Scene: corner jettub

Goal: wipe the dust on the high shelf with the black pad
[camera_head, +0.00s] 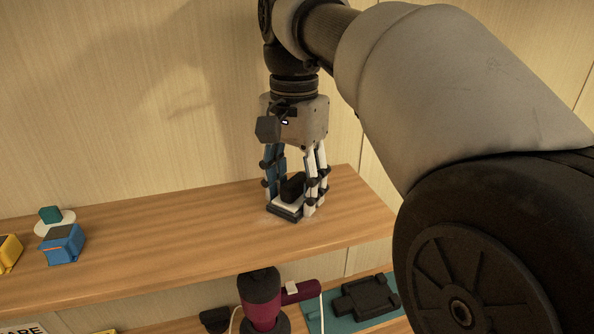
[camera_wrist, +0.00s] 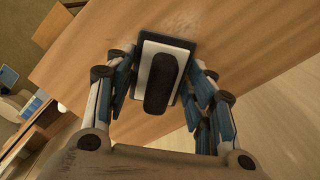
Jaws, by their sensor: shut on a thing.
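The black pad (camera_head: 284,213) has a pale layer on top and a black upright handle (camera_head: 292,187). It rests flat on, or just above, the wooden high shelf (camera_head: 170,237), near the shelf's right end. My gripper (camera_head: 293,196) points down and is shut on the pad's handle. In the wrist view the handle (camera_wrist: 161,84) sits between the fingers, with the pad's dark edge (camera_wrist: 186,43) beyond it. The dust is hard to make out; a faint mottled patch (camera_wrist: 182,18) shows on the shelf just past the pad in the wrist view.
At the shelf's left stand a blue box-like item (camera_head: 62,245), a yellow item (camera_head: 8,253) and a teal block (camera_head: 50,214) on a white disc. The wall is close behind. The shelf's middle is clear.

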